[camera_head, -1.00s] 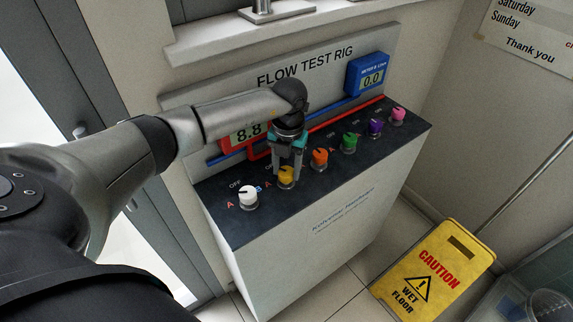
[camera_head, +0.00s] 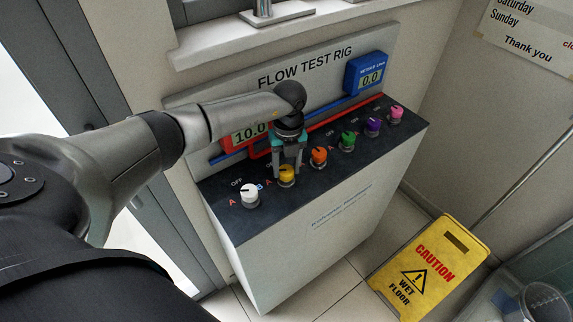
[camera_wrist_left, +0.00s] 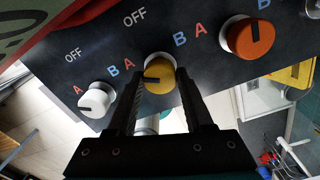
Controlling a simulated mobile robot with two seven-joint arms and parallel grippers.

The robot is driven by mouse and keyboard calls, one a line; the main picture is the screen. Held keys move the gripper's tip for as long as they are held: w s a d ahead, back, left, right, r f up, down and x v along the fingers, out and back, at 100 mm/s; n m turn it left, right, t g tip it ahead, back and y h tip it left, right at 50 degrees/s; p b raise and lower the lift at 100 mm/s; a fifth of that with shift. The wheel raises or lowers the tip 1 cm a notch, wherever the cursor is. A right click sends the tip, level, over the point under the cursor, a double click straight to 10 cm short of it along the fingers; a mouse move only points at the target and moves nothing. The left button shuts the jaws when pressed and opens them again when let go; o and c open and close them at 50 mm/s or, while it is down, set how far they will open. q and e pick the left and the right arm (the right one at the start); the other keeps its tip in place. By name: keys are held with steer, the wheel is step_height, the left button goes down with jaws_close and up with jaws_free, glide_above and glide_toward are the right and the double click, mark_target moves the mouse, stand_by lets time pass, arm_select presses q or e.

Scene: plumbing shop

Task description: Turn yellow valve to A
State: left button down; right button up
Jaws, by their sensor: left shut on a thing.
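The yellow valve (camera_head: 286,181) is a round knob on the dark sloping top of the flow test rig, second from the left. My left gripper (camera_head: 287,172) comes down on it from above, shut on the knob with a finger on either side. In the left wrist view the yellow valve (camera_wrist_left: 160,72) sits between the fingertips (camera_wrist_left: 158,80). Its dark pointer mark points left, roughly toward the red A beside it; OFF is above and the blue B to the right. My right gripper is not in view.
The white valve (camera_head: 249,194) and orange valve (camera_head: 319,156) stand close on either side. Green, purple and pink valves follow to the right. The red-framed meter (camera_head: 248,134) reads 10.0; the blue meter (camera_head: 370,76) reads 0.0. A yellow caution sign (camera_head: 427,269) stands on the floor at right.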

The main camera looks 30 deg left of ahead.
mark_target(288, 170)
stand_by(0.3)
arm_select(q)
steer(key=shift+c, duration=1.4)
jaws_free()
step_height(288, 170, up, 15)
steer(key=shift+w+r, duration=0.15)
steer(key=shift+d, duration=0.1)
